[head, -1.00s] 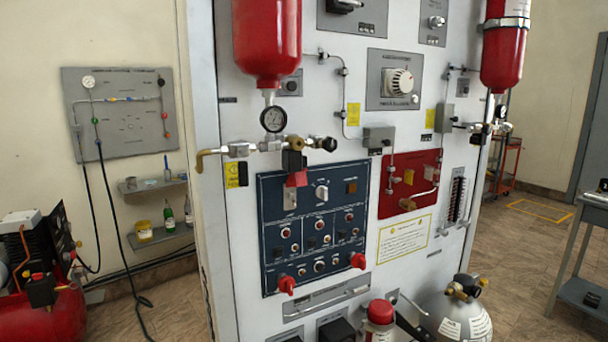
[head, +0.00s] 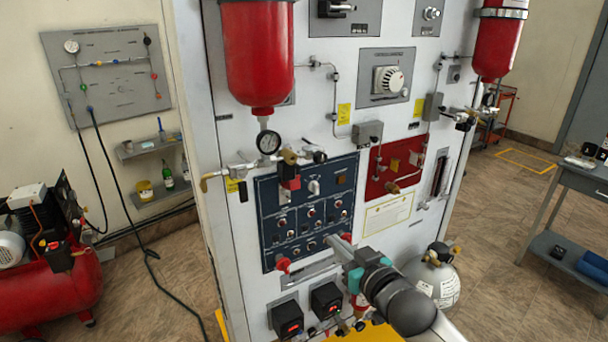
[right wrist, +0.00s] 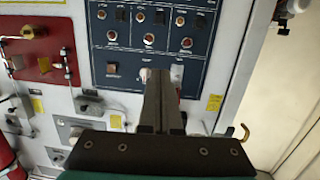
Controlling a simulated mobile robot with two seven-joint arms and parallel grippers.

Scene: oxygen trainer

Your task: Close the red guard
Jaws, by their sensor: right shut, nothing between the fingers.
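The red guard (head: 291,183) is a small red cover at the top left of the dark blue control panel (head: 267,235). It stands out from the panel, raised, just under a black valve block. My right gripper (head: 332,241) is in front of the panel's lower right part, below and right of the guard, fingers shut and empty. In the right wrist view the panel appears upside down. The shut fingers (right wrist: 160,90) point at its top row and hide most of the guard; a red sliver (right wrist: 179,88) shows beside them. My left gripper is out of view.
A brass-ended pipe with a gauge (head: 269,142) crosses just above the panel, under a red cylinder (head: 257,55). A grey tank (head: 435,275) stands at lower right.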

